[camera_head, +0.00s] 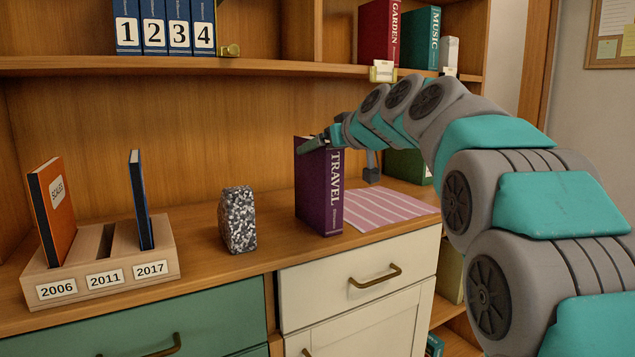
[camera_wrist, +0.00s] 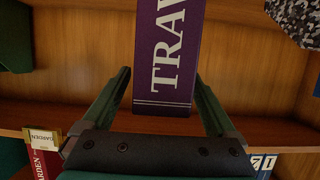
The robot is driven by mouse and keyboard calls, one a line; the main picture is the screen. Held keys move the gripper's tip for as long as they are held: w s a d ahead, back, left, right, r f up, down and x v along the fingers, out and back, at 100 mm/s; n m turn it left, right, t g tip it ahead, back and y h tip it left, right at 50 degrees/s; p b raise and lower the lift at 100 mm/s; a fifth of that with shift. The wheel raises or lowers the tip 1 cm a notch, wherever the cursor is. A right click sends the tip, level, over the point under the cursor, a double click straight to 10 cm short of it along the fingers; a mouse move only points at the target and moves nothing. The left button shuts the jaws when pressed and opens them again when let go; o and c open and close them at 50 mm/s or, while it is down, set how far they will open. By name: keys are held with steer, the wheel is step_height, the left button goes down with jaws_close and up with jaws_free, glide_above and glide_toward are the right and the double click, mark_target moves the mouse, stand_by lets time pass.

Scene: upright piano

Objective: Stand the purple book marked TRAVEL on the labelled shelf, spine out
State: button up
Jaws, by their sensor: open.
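The purple TRAVEL book (camera_head: 321,190) stands upright on the counter, its lettered spine facing out. In the wrist view the book (camera_wrist: 168,50) is between my open fingers, with a gap showing on each side. My gripper (camera_head: 312,143) is at the book's top edge; contact cannot be told. It also shows in the wrist view (camera_wrist: 162,74). A red GARDEN book (camera_head: 378,32) and a teal MUSIC book (camera_head: 420,40) stand there.
A speckled block (camera_head: 237,220) stands left of the book, and a striped pink mat (camera_head: 390,208) lies to the right. A wooden slotted holder (camera_head: 160,268) with an orange book and a blue book is at left. Numbered blue binders (camera_head: 165,28) stand on the upper shelf.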

steer(key=shift+x, duration=1.2)
jaws_close()
